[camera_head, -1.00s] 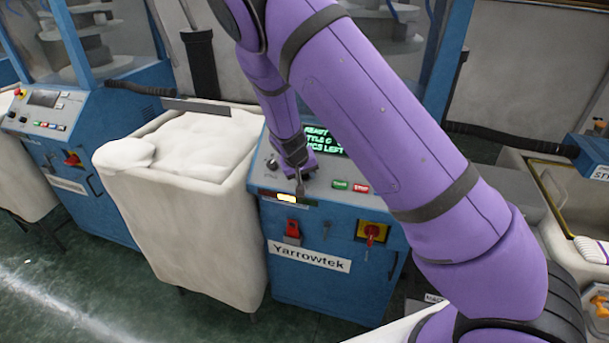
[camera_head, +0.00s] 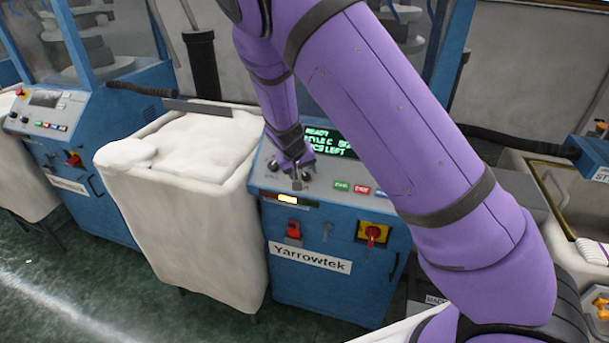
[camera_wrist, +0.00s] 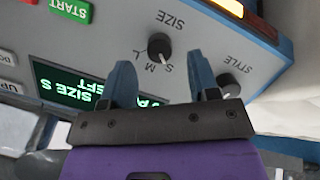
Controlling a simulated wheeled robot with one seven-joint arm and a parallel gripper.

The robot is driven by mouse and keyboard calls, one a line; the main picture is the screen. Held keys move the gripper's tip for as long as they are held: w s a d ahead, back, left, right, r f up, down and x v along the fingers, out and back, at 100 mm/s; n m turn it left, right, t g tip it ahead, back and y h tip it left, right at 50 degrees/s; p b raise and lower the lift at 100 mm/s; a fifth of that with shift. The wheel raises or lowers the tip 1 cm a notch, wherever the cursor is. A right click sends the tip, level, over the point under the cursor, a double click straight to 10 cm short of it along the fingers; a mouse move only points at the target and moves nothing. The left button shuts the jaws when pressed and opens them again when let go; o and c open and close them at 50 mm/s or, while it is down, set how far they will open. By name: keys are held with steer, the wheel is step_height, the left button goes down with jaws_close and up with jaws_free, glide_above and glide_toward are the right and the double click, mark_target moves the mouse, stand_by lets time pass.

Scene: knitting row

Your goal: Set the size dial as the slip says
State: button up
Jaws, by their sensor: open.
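The size dial (camera_wrist: 159,46) is a small dark knob on the blue machine's panel, labelled SIZE with S, M and L, upside down in the wrist view. The display (camera_wrist: 85,88) shows SIZE S; in the head view the same display (camera_head: 327,143) is partly covered by my arm. My gripper (camera_wrist: 162,80) is open, its two blue fingers apart and empty, with the dial beyond the gap between the tips. It also shows over the panel in the head view (camera_head: 297,182). I cannot make out a slip.
The style dial (camera_wrist: 229,83) sits close beside one finger. A lit yellow indicator (camera_head: 287,198) and a red-and-yellow switch (camera_head: 372,233) are on the front. A white cloth-filled bin (camera_head: 185,190) stands left.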

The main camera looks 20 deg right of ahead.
steer(key=v, duration=0.7)
steer(key=shift+r, duration=0.1)
steer(key=s+d+r+y, duration=0.2)
steer(key=s+d+r, duration=0.2)
steer(key=s+r, duration=0.45)
steer(key=s+d+r+y, duration=0.2)
steer(key=s+d+r, duration=0.2)
steer(key=s+r, duration=0.45)
steer(key=s+d+r+t, duration=0.1)
steer(key=s+r, duration=0.3)
steer(key=s, duration=0.5)
steer(key=s+d+r+n+t, duration=0.1)
steer(key=s+r, duration=0.3)
steer(key=s, duration=0.5)
steer(key=shift+r, duration=0.4)
steer(key=shift+d, duration=0.15)
